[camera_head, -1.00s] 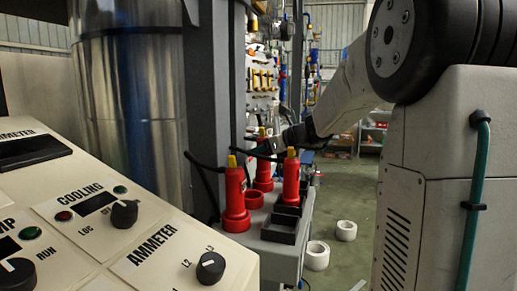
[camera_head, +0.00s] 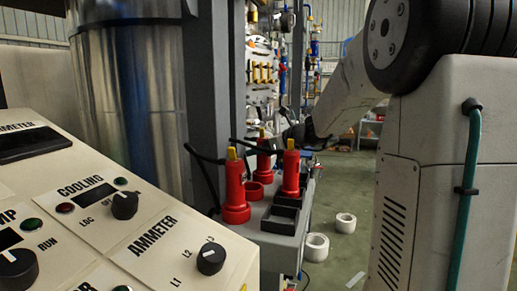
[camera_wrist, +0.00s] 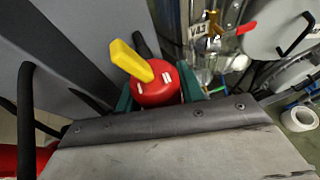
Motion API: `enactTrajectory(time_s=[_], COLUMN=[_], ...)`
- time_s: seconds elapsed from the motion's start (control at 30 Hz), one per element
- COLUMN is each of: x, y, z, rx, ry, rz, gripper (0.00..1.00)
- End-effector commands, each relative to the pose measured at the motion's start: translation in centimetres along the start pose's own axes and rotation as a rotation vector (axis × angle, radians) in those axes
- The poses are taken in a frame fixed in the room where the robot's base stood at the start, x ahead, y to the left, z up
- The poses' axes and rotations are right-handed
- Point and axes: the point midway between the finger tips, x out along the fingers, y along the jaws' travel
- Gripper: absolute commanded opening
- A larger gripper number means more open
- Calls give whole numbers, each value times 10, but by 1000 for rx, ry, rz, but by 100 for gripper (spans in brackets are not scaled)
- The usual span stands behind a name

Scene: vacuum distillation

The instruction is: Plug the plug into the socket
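In the head view, a red plug (camera_head: 263,149) with a yellow top stands behind two others, partly hidden by the right one. A short red ring-shaped socket (camera_head: 254,192) sits on the grey ledge, just left of and in front of this plug. My gripper (camera_head: 283,139) reaches in from the right at the plug, small and dark. In the wrist view, the green fingers (camera_wrist: 159,95) lie on both sides of the red plug (camera_wrist: 157,93), whose yellow lever points up-left. They appear closed on it. The plug's lower end is hidden in the wrist view.
Red plugs stand at left (camera_head: 236,195) and right (camera_head: 291,175) on the grey ledge (camera_head: 285,252), with dark square holders (camera_head: 279,220) nearby. Black cables run left to the post (camera_head: 212,100). The control console (camera_head: 150,235) fills the lower left. White rolls (camera_head: 316,247) lie on the floor.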

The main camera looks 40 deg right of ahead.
Motion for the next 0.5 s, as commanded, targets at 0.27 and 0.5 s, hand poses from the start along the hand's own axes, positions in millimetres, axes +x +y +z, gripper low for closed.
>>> enactTrajectory(time_s=[0.27, 0.5], x=[0, -15], y=[0, -1], z=[0, 0], rx=[0, 0], ry=[0, 0], rz=[0, -3], gripper=[62, 62])
